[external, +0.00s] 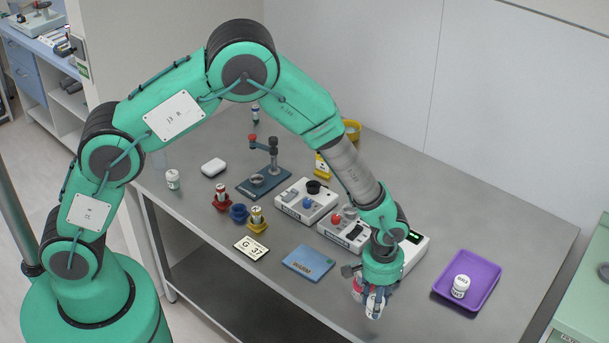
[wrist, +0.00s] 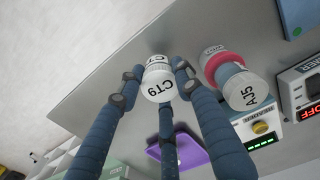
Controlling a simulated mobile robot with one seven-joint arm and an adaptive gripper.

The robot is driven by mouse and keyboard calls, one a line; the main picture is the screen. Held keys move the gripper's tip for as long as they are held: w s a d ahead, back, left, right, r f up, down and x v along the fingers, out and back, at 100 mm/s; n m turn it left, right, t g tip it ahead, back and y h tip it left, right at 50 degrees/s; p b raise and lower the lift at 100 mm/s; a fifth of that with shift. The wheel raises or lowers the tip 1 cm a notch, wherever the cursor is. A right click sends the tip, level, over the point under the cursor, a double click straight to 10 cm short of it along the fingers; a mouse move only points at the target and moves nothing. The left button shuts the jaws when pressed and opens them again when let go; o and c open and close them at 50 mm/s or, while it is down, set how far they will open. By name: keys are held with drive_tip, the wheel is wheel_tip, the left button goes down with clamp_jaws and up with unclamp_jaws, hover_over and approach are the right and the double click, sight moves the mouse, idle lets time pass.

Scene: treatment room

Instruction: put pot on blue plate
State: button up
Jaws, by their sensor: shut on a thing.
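A white pot marked CT9 (wrist: 158,85) is held between the blue fingers of my gripper (wrist: 155,78). In the external view my gripper (external: 374,290) points down near the table's front edge, with the white pot (external: 374,306) partly hidden by the fingers. I cannot tell whether the pot touches the table. The blue plate (external: 307,262) lies flat on the table, left of my gripper, with nothing on it. Part of a blue flat thing (wrist: 300,12), probably this plate, shows at the wrist view's top right.
A pot marked AJ5 with a red ring (wrist: 238,85) stands close beside my gripper. A purple tray (external: 484,268) holding a white pot (external: 460,286) is to the right. Device boxes (external: 306,201) stand behind the plate. A G 37 card (external: 251,248) lies left of it.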

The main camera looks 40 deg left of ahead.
drive_tip(key=shift+r, duration=0.1)
drive_tip(key=shift+r, duration=0.6)
wheel_tip(320, 180, up, 5)
drive_tip(key=shift+f, duration=0.1)
drive_tip(key=s+a, duration=0.3)
drive_tip(key=a, duration=0.8)
drive_tip(key=s+a+n+b, duration=0.1)
drive_tip(key=s+a, duration=0.2)
drive_tip(key=a, duration=0.7)
drive_tip(key=s+a, duration=0.3)
drive_tip(key=a, duration=0.8)
wheel_tip(320, 180, down, 5)
drive_tip(key=shift+r, duration=0.1)
drive_tip(key=w+d, duration=0.1)
drive_tip(key=w, duration=0.4)
drive_tip(key=w+d+f, duration=0.1)
drive_tip(key=w, duration=0.4)
drive_tip(key=w+d, duration=0.1)
drive_tip(key=w, duration=0.4)
drive_tip(key=shift+w+d+f, duration=0.25)
drive_tip(key=shift+d+f, duration=0.05)
drive_tip(key=shift+d, duration=0.1)
